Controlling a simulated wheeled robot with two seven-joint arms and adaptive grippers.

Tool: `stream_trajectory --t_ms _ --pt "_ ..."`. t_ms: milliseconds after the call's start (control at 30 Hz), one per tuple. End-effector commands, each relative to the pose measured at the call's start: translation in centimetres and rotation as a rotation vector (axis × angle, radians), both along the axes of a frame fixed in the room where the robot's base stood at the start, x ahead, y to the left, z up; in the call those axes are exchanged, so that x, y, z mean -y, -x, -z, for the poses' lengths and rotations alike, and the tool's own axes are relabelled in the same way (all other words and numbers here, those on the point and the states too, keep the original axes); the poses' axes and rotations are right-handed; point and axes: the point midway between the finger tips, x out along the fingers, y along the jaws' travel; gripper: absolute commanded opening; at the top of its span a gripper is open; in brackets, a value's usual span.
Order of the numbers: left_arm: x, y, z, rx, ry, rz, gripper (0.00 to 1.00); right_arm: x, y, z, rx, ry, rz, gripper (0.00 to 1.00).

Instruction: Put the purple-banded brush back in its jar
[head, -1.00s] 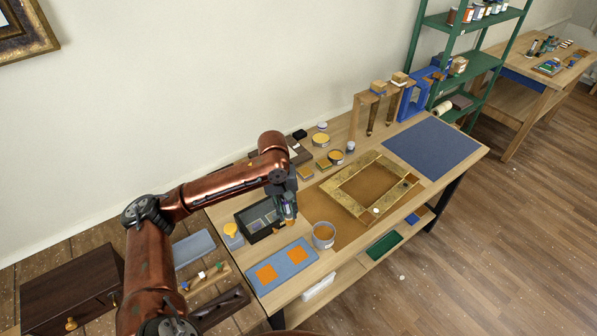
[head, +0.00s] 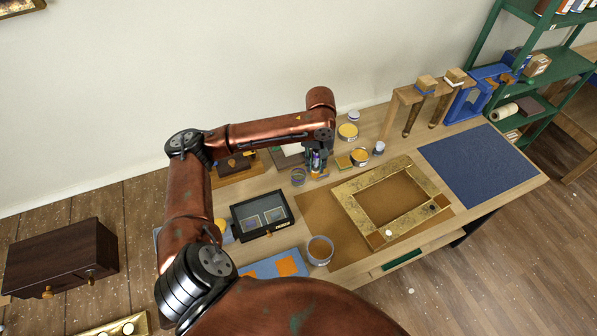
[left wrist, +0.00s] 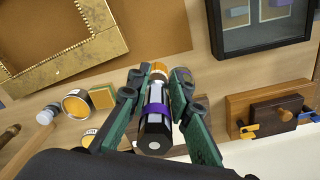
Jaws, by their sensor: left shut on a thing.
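My left gripper (head: 317,170) is shut on the purple-banded brush (head: 315,159) above the back part of the bench. In the left wrist view the brush (left wrist: 154,124) sits between the two green-and-black fingers, its dark handle with the purple band facing the camera and an amber part beyond the fingertips. A small glass jar (head: 298,176) stands just left of the gripper, apart from it. A larger clear jar (head: 320,250) with a brownish inside stands near the front edge. I cannot tell which one is the brush's jar. My right gripper is out of view.
A black display box (head: 262,216) lies left of the gilt frame (head: 345,193). Tins (head: 348,131), a yellow sponge (head: 343,161) and a wooden rack (head: 392,105) stand along the back. The blue mat (head: 480,165) at the right is clear.

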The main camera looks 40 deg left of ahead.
Motion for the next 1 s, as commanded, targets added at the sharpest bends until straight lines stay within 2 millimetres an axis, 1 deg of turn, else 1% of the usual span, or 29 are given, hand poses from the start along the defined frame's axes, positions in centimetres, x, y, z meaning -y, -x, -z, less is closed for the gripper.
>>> stream_trajectory --t_ms 33,133,200,300,400,567,667,733,800,867,933,1000 --pt "-1.3 0.0 0.8 -0.004 -0.001 -0.006 0.0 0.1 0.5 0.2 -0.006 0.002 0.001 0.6" --pt "-3.7 -0.1 1.9 -0.005 0.0 -0.006 0.0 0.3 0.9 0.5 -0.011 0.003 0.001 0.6" --pt "-4.6 -0.1 3.3 -0.006 0.0 -0.003 0.0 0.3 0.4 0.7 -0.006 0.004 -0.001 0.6" --pt "-5.8 -0.1 4.6 -0.004 0.001 -0.004 0.0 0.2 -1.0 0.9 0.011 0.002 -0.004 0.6" --pt "-6.4 -0.1 5.4 -0.003 0.001 -0.003 0.0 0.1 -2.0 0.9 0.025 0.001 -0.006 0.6" --pt "-7.0 -0.1 6.0 -0.002 0.001 -0.003 0.0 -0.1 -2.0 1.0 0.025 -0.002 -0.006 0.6" --pt "-7.7 -0.1 6.9 -0.003 0.001 -0.004 0.0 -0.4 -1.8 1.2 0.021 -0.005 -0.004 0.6" --pt "-8.5 0.0 7.9 -0.005 0.0 -0.005 0.0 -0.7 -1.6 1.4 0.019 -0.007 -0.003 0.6" --pt "-8.4 0.1 9.4 -0.008 0.002 -0.003 0.0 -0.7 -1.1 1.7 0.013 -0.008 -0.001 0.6" --pt "-8.4 0.0 10.2 -0.005 0.002 -0.002 0.0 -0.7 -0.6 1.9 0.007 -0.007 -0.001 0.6" --pt "-8.3 -0.1 10.7 -0.003 0.001 -0.002 0.0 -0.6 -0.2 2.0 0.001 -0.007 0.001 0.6" --pt "-8.3 -0.1 10.7 -0.002 0.001 -0.001 0.0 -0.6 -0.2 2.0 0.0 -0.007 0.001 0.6"
